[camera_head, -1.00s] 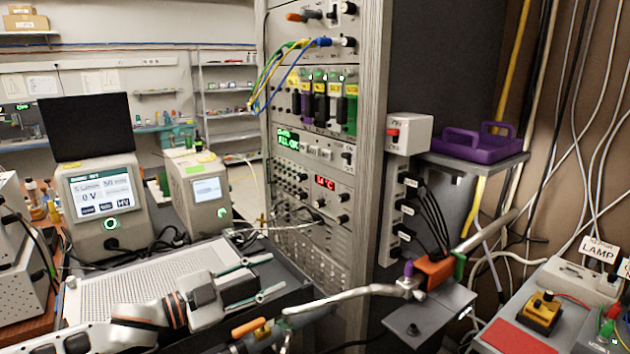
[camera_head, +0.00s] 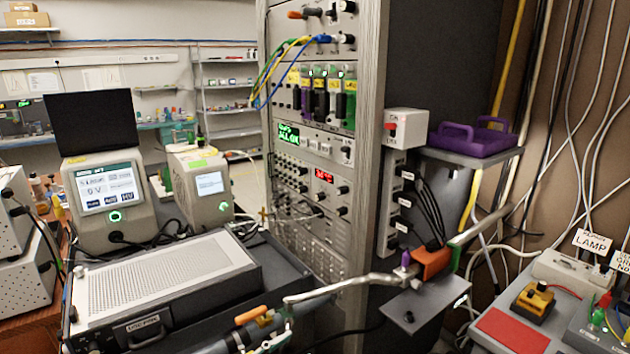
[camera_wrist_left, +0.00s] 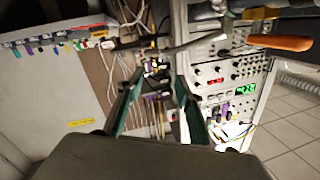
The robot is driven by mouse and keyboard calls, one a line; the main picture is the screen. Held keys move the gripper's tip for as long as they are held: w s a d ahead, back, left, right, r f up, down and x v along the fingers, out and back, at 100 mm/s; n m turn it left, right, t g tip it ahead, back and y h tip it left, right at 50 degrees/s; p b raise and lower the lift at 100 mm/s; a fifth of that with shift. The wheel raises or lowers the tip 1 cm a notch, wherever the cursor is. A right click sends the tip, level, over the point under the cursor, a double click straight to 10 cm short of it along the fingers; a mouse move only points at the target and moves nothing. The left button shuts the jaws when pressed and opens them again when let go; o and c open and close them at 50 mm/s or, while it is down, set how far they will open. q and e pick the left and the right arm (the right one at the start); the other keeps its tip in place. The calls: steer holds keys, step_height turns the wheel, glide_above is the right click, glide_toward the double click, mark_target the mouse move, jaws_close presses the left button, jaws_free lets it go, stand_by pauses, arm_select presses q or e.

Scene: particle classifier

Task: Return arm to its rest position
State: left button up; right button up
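My left gripper (camera_wrist_left: 156,88) shows in the left wrist view, with its two greenish fingers apart and nothing seen between them. The dark gripper body fills the bottom of that view. A metal pipe and an orange handle (camera_wrist_left: 280,42) cross the top of the view, beyond the fingers. I cannot tell how far they are from the fingertips. My right gripper is in neither view.
In the head view, a perforated grey instrument (camera_head: 165,275) sits at lower left. The instrument rack (camera_head: 325,150) stands in the middle.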

arm_select(q)
steer(key=s+a+f+n+g+y, duration=0.1)
steer(key=s+a+f+n+y, duration=0.3)
steer(key=s+a+f, duration=0.3)
steer(key=s+a+f+n+g+y, duration=0.1)
steer(key=s+a+f+n+y, duration=0.3)
steer(key=s+a+f, duration=0.4)
steer(key=s+f+y, duration=0.1)
steer(key=s+f, duration=0.3)
steer(key=f, duration=0.4)
steer(key=shift+s, duration=0.25)
stand_by(0.9)
steer(key=shift+c, duration=1.2)
steer(key=shift+w+d, duration=0.1)
steer(key=shift+d, duration=0.1)
